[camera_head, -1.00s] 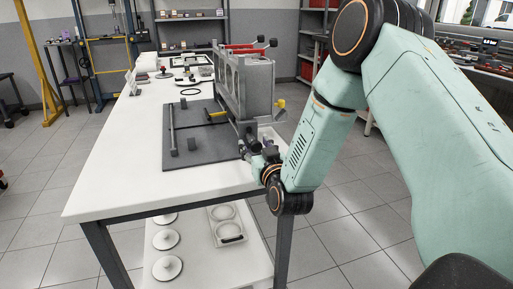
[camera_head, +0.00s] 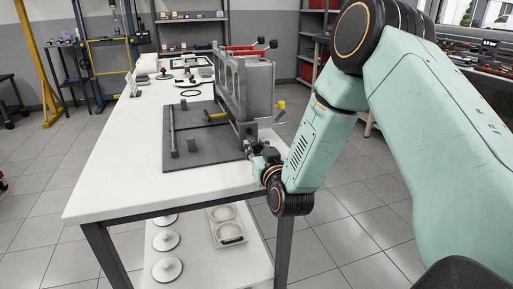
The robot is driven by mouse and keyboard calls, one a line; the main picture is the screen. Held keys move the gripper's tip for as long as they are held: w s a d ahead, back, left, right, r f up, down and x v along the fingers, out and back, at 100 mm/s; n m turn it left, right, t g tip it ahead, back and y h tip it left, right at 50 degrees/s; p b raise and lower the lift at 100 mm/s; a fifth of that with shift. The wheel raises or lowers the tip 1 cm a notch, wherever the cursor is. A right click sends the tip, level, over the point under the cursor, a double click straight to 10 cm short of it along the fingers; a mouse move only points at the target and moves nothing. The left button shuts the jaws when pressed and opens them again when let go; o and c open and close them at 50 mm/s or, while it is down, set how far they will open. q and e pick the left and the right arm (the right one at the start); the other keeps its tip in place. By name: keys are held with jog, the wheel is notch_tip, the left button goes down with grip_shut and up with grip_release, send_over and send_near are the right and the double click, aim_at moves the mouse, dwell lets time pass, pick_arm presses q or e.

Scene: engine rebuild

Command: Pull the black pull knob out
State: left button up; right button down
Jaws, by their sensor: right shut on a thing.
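A grey engine block fixture (camera_head: 245,90) stands upright on a dark mat (camera_head: 203,157) near the right edge of the white table. My right gripper (camera_head: 258,154) is at the fixture's lower near corner. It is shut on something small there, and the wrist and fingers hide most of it. I cannot make out the black pull knob clearly; black knobs (camera_head: 266,42) show on top of the fixture by a red bar. My left gripper is not in view.
The white table (camera_head: 115,190) is clear at its near left. A yellow-handled tool (camera_head: 216,114) and a grey rod (camera_head: 172,130) lie on the mat. A lower shelf holds discs (camera_head: 167,240) and a tray (camera_head: 227,226). A yellow post (camera_head: 40,60) stands at the left.

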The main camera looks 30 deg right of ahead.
jog(key=shift+s, duration=0.1)
jog(key=shift+p+v, duration=0.5)
jog(key=shift+v, duration=0.4)
jog(key=shift+a+f, duration=0.1)
jog(key=shift+f, duration=0.15)
jog(key=c, duration=1.4)
grip_release()
jog(key=o, duration=0.3)
jog(key=shift+s+r, duration=0.15)
jog(key=shift+r, duration=0.05)
jog(key=shift+o, duration=0.5)
jog(key=shift+w, duration=0.25)
jog(key=v, duration=1.2)
